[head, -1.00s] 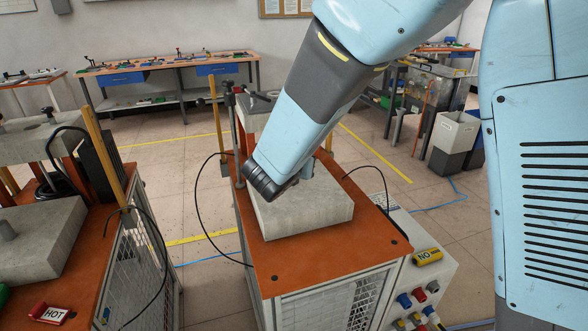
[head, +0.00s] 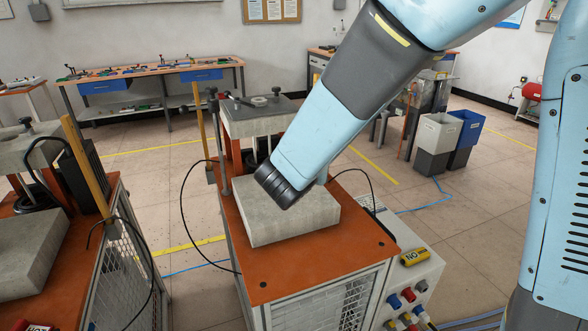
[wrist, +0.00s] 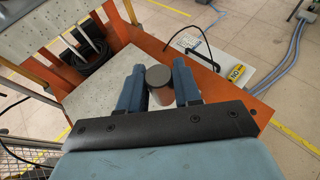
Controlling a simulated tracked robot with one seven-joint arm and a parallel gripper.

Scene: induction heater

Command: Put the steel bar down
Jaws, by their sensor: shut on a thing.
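The steel bar (wrist: 160,76) shows in the wrist view as a short dark grey cylinder seen end-on, with a paler side below its top. My gripper (wrist: 158,84) is shut on it, one blue finger on each side. The bar is over the pale grey block (head: 275,228) on the orange-topped heater stand (head: 265,285). I cannot tell whether the bar's lower end touches the block. In the head view my arm hides the bar and most of the fingers.
A rear column unit with a grey top plate (head: 258,115) stands behind the block. Black cables loop beside the stand. A yellow "NO" tag (head: 415,257) and coloured sockets are at its right. A similar stand with a grey block (head: 25,255) is at left.

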